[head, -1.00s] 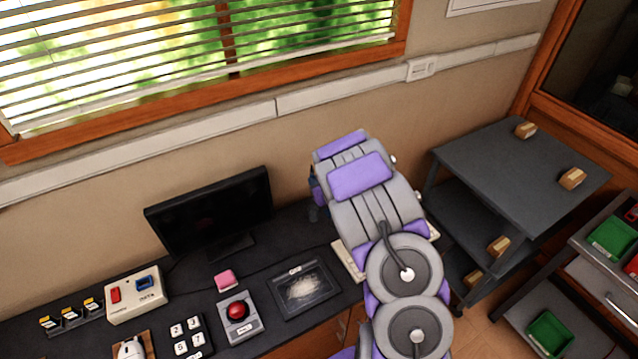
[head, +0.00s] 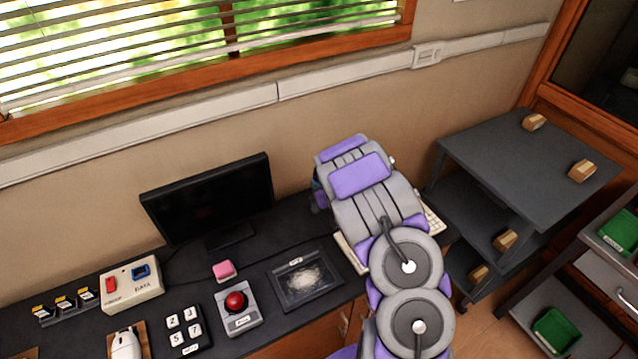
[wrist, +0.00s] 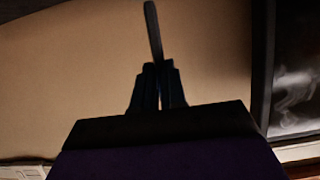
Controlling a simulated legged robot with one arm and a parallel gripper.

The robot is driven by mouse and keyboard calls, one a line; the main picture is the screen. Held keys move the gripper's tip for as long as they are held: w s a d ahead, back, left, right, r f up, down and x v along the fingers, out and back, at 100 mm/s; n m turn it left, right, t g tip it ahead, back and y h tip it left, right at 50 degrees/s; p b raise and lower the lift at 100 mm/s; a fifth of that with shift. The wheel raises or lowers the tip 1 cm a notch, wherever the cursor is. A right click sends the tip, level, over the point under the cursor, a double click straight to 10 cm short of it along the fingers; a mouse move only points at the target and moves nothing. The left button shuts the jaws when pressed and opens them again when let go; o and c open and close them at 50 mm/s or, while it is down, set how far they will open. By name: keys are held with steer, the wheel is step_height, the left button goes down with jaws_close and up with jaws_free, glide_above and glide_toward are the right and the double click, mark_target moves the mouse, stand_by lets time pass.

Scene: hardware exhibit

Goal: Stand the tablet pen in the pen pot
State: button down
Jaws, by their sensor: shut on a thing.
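The tablet pen (wrist: 153,32) is a thin dark stick in the wrist view. It points up, with a slight lean, from between the dark fingers of my gripper (wrist: 157,70). The fingers are shut on its lower part, which they hide. In the head view my grey and purple arm reaches over the desk and hides the gripper and pen. I cannot make out the pen pot in either view; the arm may cover it.
The dark desk (head: 190,275) holds a monitor (head: 208,200), a pink block (head: 224,270), a red button box (head: 237,305), a dark tray (head: 305,283) and a pale keyboard (head: 432,222) partly behind my arm. A grey shelf unit (head: 520,165) stands at right.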

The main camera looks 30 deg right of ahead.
steer(key=shift+f+b, duration=0.9)
steer(key=shift+f, duration=1.3)
steer(key=c, duration=1.1)
jaws_free()
steer(key=shift+s, duration=0.1)
steer(key=a+p+v, duration=0.1)
steer(key=p+v, duration=0.9)
steer(key=v, duration=0.7)
steer(key=shift+d, duration=0.5)
steer(key=shift+s, duration=0.1)
